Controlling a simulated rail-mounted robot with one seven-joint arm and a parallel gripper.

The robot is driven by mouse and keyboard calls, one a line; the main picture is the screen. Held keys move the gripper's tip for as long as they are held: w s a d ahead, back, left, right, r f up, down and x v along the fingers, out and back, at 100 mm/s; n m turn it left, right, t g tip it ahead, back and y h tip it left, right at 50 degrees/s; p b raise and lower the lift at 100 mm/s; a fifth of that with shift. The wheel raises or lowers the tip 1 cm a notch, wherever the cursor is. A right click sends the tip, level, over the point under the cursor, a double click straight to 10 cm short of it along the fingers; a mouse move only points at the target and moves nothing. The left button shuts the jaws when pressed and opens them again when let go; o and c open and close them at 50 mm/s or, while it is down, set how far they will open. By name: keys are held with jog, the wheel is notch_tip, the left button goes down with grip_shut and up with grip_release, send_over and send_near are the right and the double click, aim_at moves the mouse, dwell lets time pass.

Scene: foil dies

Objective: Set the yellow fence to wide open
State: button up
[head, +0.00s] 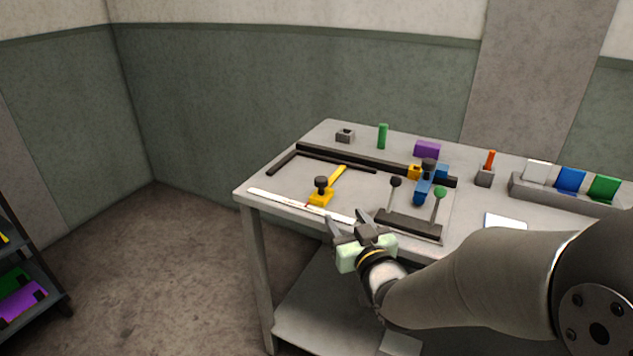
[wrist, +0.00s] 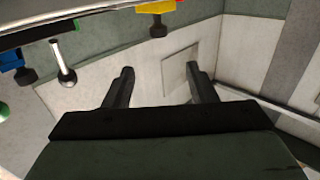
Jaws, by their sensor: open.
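The yellow fence (head: 321,198) sits on the table's left part, by the white scale strip (head: 290,202) along the front edge. It has a black knob (head: 321,183) on its base and a yellow bar (head: 338,176) running back and right. In the wrist view part of the yellow fence (wrist: 160,7) and its dark knob (wrist: 157,26) show at the top edge. My gripper (head: 348,219) is open and empty, near the table's front edge, in front and right of the fence and apart from it. Its two spread fingers also show in the wrist view (wrist: 160,71).
A dark base carries a black-knobbed lever (head: 395,183) and a green-knobbed lever (head: 440,194), right of the fence. A long black rail (head: 340,160) crosses the back. A grey rack (head: 560,192) holds coloured plates at right.

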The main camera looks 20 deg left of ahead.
aim_at(324, 183)
jog(key=p+x, duration=0.1)
jog(key=x, duration=1.5)
jog(key=shift+w+a, duration=0.15)
jog(key=shift+w, duration=0.25)
